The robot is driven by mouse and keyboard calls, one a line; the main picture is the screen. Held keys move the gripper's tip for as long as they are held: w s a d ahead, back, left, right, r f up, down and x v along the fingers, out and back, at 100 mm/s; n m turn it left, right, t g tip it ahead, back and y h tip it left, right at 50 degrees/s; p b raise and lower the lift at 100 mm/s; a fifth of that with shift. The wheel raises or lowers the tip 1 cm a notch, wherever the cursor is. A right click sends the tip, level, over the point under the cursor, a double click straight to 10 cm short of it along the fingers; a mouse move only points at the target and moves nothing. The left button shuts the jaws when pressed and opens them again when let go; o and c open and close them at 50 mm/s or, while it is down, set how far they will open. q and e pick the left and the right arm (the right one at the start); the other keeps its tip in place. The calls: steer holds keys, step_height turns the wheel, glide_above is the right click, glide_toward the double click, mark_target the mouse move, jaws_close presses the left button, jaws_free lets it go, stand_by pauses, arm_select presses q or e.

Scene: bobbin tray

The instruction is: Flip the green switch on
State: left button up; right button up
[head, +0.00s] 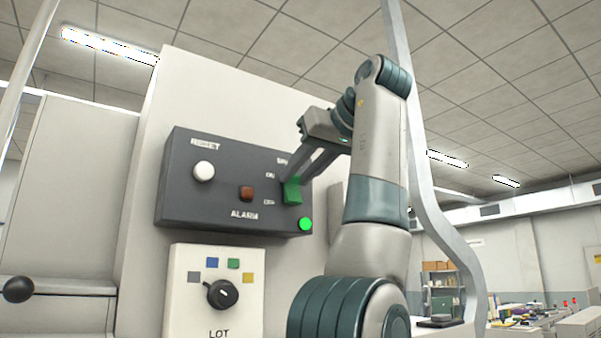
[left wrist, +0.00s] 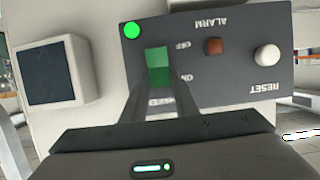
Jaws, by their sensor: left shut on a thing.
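The green switch (head: 292,192) is on the right side of a dark control box (head: 230,215), beside the ON and OFF labels. It also shows in the left wrist view (left wrist: 158,66), where the panel appears upside down. My left gripper (head: 293,181) has its fingers on either side of the switch and is shut on it. In the left wrist view the fingertips (left wrist: 160,88) reach the switch's two sides. The fingers partly cover the switch, and I cannot tell which way it is tipped. A round green lamp (head: 305,224) below it looks bright. My right gripper is not in view.
The dark box also carries a white RESET button (head: 204,171) and a brown-red ALARM button (head: 246,193). Below it is a pale panel with a black LOT knob (head: 222,293). A dark screen (left wrist: 48,74) is beside the box in the left wrist view.

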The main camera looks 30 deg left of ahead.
arm_select(q)
steer(key=o, duration=1.1)
steer(key=shift+c, duration=0.2)
steer(key=shift+s+d+r, duration=0.15)
steer(key=shift+d, duration=0.3)
steer(key=v, duration=1.1)
